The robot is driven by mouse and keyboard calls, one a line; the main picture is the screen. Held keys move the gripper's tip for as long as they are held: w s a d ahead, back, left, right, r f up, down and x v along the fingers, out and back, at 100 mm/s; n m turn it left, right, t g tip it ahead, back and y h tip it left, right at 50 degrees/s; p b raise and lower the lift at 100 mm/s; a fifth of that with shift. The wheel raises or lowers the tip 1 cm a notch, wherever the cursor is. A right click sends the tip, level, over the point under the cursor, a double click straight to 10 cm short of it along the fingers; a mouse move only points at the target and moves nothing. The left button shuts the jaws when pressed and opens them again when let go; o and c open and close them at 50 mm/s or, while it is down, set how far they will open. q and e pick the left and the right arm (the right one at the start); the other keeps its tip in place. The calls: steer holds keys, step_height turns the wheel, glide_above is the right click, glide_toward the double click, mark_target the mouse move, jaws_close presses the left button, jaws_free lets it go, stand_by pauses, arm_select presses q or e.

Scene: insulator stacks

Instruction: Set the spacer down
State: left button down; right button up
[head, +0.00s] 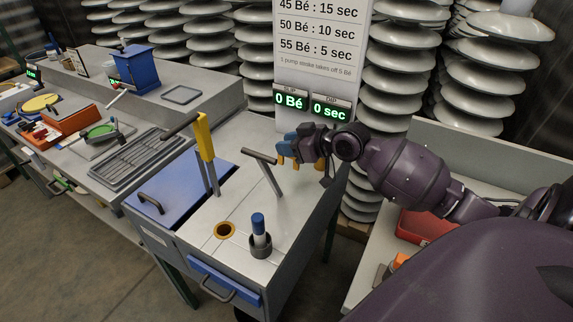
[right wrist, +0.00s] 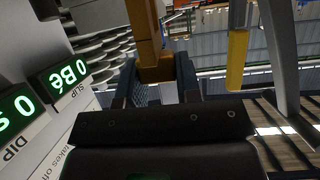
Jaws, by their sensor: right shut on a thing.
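My right gripper (head: 296,150) is over the far right part of the grey workbench (head: 265,205), near the foot of the sign. It is shut on an orange-brown piece, which I take to be the spacer; parts of it show below the fingers. In the right wrist view the orange-brown piece (right wrist: 145,30) rises from between the dark fingers (right wrist: 158,82). The fingers hide part of it. It appears held above the bench top, with no support seen under it. My left gripper is not in view.
A grey T-handle (head: 265,157) stands just left of my right gripper. A yellow-handled lever (head: 205,137) stands farther left, beside a blue lid (head: 168,190). A brass-rimmed hole (head: 225,230) and a cup (head: 260,246) with a blue-topped tool are nearer. Insulator stacks (head: 394,80) stand behind.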

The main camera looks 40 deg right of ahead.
mark_target(294, 164)
steer(key=shift+f+b, duration=0.7)
steer(key=shift+f, duration=2.45)
steer(key=o, duration=1)
steer(key=shift+f, duration=0.1)
